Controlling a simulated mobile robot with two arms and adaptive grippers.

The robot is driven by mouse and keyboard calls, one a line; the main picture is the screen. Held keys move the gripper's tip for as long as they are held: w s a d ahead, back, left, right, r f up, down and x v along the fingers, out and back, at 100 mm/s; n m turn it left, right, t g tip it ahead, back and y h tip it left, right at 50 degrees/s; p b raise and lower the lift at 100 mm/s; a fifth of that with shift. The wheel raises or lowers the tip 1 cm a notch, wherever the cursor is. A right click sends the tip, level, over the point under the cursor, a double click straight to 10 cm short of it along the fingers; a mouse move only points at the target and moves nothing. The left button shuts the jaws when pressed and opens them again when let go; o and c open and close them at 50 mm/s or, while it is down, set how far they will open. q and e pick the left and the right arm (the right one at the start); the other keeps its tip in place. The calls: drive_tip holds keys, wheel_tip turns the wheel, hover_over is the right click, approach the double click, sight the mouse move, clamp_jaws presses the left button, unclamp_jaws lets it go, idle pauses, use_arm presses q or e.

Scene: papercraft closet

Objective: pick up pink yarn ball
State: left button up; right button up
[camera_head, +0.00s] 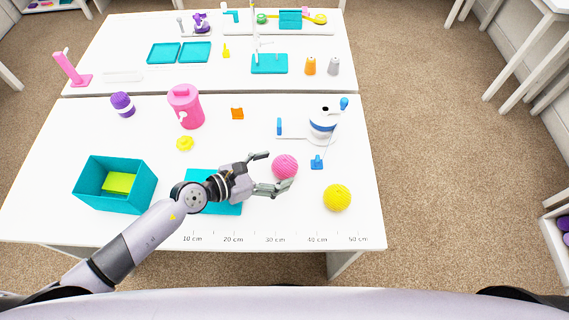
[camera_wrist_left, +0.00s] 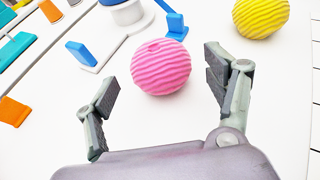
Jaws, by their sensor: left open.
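The pink yarn ball (camera_head: 285,166) is a round, ridged ball on the white table, right of the middle. It also shows in the left wrist view (camera_wrist_left: 160,67), just beyond the fingertips and between their lines. My left gripper (camera_head: 279,172) is open and empty, with its fingers pointing at the ball. I cannot tell from the head view whether a fingertip touches the ball. My right gripper is not in view.
A yellow yarn ball (camera_head: 337,198) lies to the right of the pink one. A blue-and-white winder (camera_head: 323,121) with a blue clamp (camera_head: 317,162) stands behind. A teal box (camera_head: 115,183) is at the left. A teal tray (camera_head: 213,205) lies under my left arm. The table's front edge is near.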

sight(276, 169)
use_arm(q)
drive_tip(key=x, duration=0.3)
drive_tip(key=shift+w+d, duration=0.15)
drive_tip(key=shift+d, duration=0.1)
drive_tip(key=c, duration=1.2)
